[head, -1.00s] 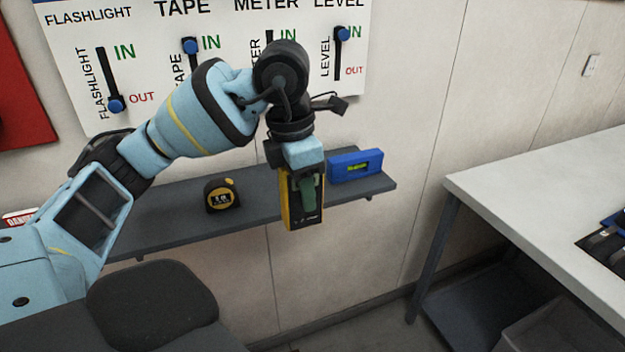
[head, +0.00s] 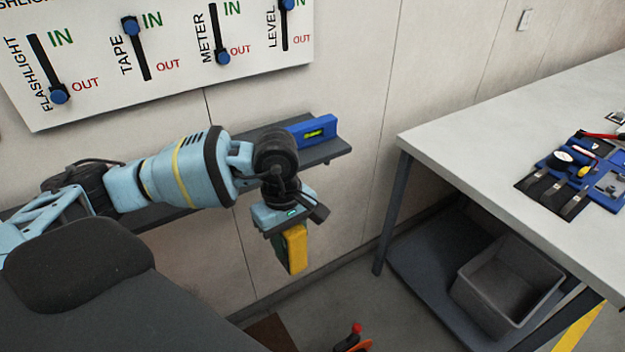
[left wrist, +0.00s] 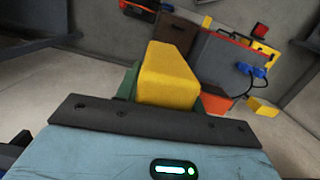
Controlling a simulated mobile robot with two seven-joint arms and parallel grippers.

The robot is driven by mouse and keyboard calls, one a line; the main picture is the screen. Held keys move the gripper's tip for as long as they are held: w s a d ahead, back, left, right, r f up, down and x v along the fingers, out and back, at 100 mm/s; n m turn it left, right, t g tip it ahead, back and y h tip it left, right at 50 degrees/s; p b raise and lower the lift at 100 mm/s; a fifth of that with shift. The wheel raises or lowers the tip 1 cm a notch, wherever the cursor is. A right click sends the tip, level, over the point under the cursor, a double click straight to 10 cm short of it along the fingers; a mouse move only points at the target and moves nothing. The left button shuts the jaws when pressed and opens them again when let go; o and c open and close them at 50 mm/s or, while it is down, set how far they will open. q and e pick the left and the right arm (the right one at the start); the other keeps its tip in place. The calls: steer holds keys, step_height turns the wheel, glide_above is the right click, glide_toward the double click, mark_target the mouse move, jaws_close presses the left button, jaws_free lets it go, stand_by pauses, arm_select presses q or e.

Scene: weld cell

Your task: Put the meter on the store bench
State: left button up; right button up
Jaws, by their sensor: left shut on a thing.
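The meter (head: 295,249) is a yellow block with a dark green side, held in my left gripper (head: 283,232) in front of the wall shelf and above the floor. The gripper is shut on its upper part. In the left wrist view the yellow meter (left wrist: 167,75) sticks out beyond the gripper's dark edge; the fingertips are hidden there. A white-topped bench (head: 480,130) stands at the right, apart from the meter; I cannot tell whether it is the store bench. My right gripper is not in view.
The slider board (head: 170,95) hangs above. Several tools and a blue tray (head: 597,185) lie on the bench's right part; its left part is clear. A grey bin (head: 508,285) sits on its lower shelf.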

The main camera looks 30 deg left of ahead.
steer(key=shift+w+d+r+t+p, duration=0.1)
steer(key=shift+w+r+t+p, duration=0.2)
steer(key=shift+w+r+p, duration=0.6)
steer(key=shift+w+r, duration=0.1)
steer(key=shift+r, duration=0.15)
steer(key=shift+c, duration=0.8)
arm_select(q)
steer(key=s+d+f+m, duration=0.2)
steer(key=s+f+m, duration=0.1)
steer(key=f+m, duration=0.2)
steer(key=s+d+f+m+y, duration=0.1)
steer(key=s+d+f+m, duration=0.2)
steer(key=m, duration=0.5)
step_height(320, 180, down, 2)
steer(key=shift+s+f+g, duration=0.2)
steer(key=shift+s+g, duration=0.2)
steer(key=shift+s, duration=0.2)
